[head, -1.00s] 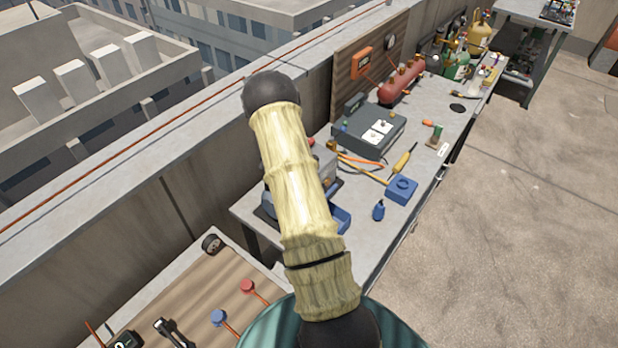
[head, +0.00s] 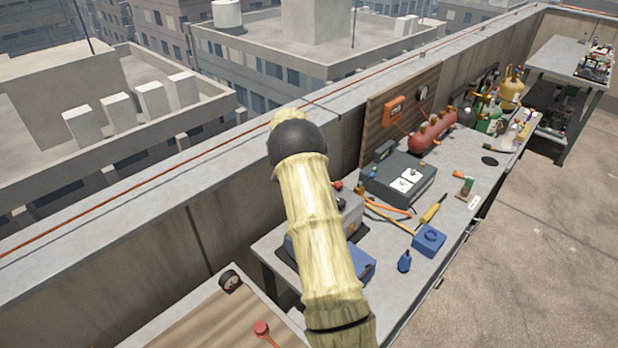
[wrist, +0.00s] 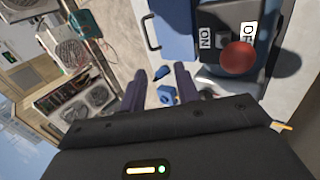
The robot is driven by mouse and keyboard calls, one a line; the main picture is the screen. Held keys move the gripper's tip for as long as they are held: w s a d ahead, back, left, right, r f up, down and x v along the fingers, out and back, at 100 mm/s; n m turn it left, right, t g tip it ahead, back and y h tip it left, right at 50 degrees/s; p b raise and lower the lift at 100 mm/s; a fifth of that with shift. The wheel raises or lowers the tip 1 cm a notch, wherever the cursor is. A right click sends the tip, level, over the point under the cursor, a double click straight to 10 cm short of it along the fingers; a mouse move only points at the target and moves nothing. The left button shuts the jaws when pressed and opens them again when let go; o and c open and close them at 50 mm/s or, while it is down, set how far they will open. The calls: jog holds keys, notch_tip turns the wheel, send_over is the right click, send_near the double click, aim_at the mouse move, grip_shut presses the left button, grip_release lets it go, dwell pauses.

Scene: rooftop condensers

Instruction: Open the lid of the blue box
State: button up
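A small blue box (head: 429,240) with a round raised part on top sits on the grey bench; it also shows between my fingers in the wrist view (wrist: 167,96). A larger blue body (head: 360,266) is mostly hidden behind my arm in the head view. In the wrist view a blue panel with a dark handle (wrist: 176,32) lies beside a switch unit with a red knob (wrist: 238,58). I cannot tell for certain which is the task's box. My gripper (wrist: 158,80) is open and empty, its fingers apart. The head view hides it behind my arm.
A small blue object (head: 404,261) lies by the small box. A dark grey case (head: 399,180), a yellow-handled tool (head: 433,212) and a red cylinder (head: 433,131) are farther along the bench (head: 395,295). The roof floor at right is clear.

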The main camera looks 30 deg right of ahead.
jog(key=d+v, duration=0.1)
jog(key=v, duration=0.7)
jog(key=shift+w+a+r+b, duration=0.2)
jog(key=shift+a+b, duration=0.1)
jog(key=shift+b, duration=0.15)
jog(key=shift+a, duration=0.1)
jog(key=s+a+n+t, duration=0.3)
jog(key=s+a+n, duration=0.15)
jog(key=a, duration=0.25)
jog(key=s+a+n+t, duration=0.3)
jog(key=a+n, duration=0.2)
jog(key=a, duration=0.1)
jog(key=s+a+n+t, duration=0.1)
jog(key=s+a+n, duration=0.2)
jog(key=s+a, duration=0.2)
jog(key=s+a+f+n+t+y, duration=0.1)
jog(key=s+a+n+t, duration=0.1)
jog(key=s, duration=0.8)
jog(key=a+n, duration=0.1)
jog(key=a, duration=0.1)
jog(key=shift+a+f+t+y, duration=0.3)
jog(key=shift+a+f, duration=0.05)
jog(key=shift+a, duration=0.05)
jog(key=shift+s, duration=0.1)
grip_shut()
